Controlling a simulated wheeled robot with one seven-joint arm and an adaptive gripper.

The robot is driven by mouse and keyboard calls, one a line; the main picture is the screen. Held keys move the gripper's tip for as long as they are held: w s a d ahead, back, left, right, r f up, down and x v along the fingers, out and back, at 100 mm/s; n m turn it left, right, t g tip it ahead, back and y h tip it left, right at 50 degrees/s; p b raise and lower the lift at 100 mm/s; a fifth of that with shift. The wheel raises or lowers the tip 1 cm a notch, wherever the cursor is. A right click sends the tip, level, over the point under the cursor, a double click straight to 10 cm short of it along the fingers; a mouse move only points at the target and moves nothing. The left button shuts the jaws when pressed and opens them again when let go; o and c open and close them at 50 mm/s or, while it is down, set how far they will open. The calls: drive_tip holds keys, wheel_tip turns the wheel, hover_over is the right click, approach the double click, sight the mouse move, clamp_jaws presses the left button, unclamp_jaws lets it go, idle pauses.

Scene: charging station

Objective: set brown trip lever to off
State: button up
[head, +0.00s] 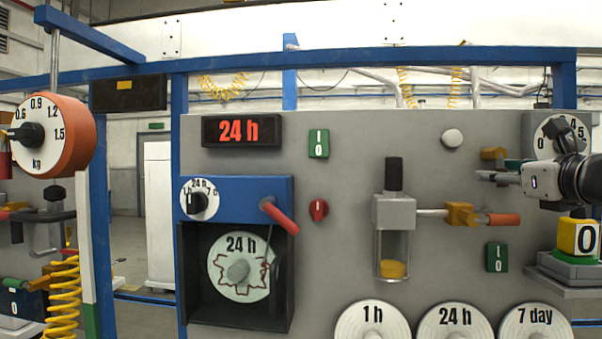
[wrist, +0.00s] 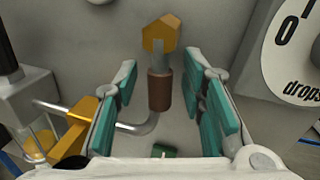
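The brown trip lever shows in the wrist view as a brown grip (wrist: 160,90) on a grey stem below a yellow-orange six-sided hub (wrist: 161,36) on the panel. The grip points down in that picture. My gripper (wrist: 163,88) is open, with its teal finger pads on either side of the brown grip and a gap on both sides. In the head view my gripper (head: 498,172) is at the right of the panel, just below the yellow-orange hub (head: 494,153). The brown grip is hidden there. I see no off mark beside the lever.
A yellow block (wrist: 78,128) on a bent grey rod is close to the left finger. An orange handle (head: 502,220) is below my gripper in the head view. A white "drops" dial (wrist: 292,48) is at the right. A clear cylinder (head: 392,255) stands left.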

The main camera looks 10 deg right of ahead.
drive_tip(key=shift+c, duration=0.2)
clamp_jaws()
drive_tip(key=shift+a, duration=0.2)
drive_tip(key=shift+w+a+m, duration=0.1)
drive_tip(key=shift+m, duration=0.6)
drive_tip(key=shift+o, duration=0.2)
unclamp_jaws()
